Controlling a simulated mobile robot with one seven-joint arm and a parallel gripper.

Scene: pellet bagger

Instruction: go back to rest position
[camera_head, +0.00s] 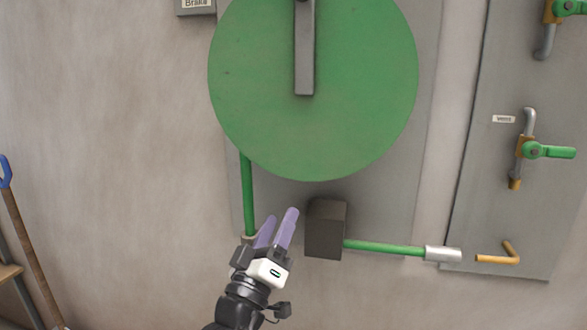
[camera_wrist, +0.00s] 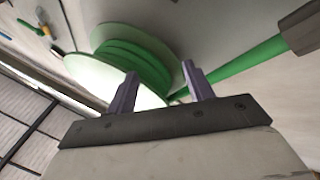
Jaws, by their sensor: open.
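My gripper (camera_head: 279,223) is in front of the wall, below the large green disc (camera_head: 260,100). Its two purple fingers point up and slightly right, apart and with nothing between them. In the wrist view my gripper (camera_wrist: 160,82) also shows open and empty, with a green flanged wheel (camera_wrist: 135,60) beyond the fingers. I cannot tell from the pictures whether the fingers touch anything.
A dark box (camera_head: 326,228) is just right of the fingers, with a green rod (camera_head: 385,247) ending in a silver grip. A green vertical rod (camera_head: 248,195) is close behind. Green-handled valves (camera_head: 548,151) are at right. A wooden-handled tool (camera_head: 32,255) leans at left.

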